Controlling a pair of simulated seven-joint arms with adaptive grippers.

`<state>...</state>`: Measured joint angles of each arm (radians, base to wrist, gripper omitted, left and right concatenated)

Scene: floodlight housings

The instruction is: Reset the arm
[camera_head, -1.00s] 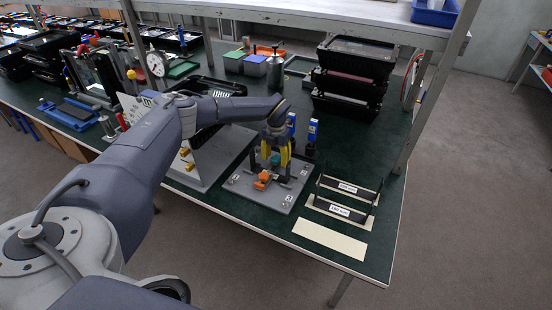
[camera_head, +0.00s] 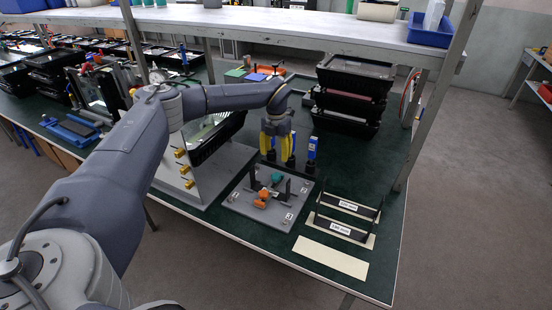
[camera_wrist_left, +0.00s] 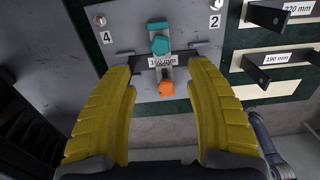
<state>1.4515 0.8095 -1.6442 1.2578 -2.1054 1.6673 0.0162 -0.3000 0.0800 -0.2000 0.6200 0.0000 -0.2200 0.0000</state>
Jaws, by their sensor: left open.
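My left arm reaches in from the left in the head view. Its yellow-fingered left gripper (camera_head: 274,143) hangs above the back of the grey fixture plate (camera_head: 243,205), apart from it. In the left wrist view the left gripper (camera_wrist_left: 165,75) has its yellow fingers spread wide with nothing between them. Beyond them lie the plate's teal knob (camera_wrist_left: 160,45), orange knob (camera_wrist_left: 166,88) and a label reading about 160 mm. The orange knob (camera_head: 264,194) and teal knob (camera_head: 276,178) also show in the head view. My right gripper is not in view.
Labelled black brackets (camera_head: 341,229) stand on pale strips right of the plate. Blue-topped tools (camera_head: 312,147) stand behind the gripper. Stacked black crates (camera_head: 354,85) are at the back right. A grey panel with brass knobs (camera_head: 182,168) is on the left. A shelf (camera_head: 250,26) spans overhead.

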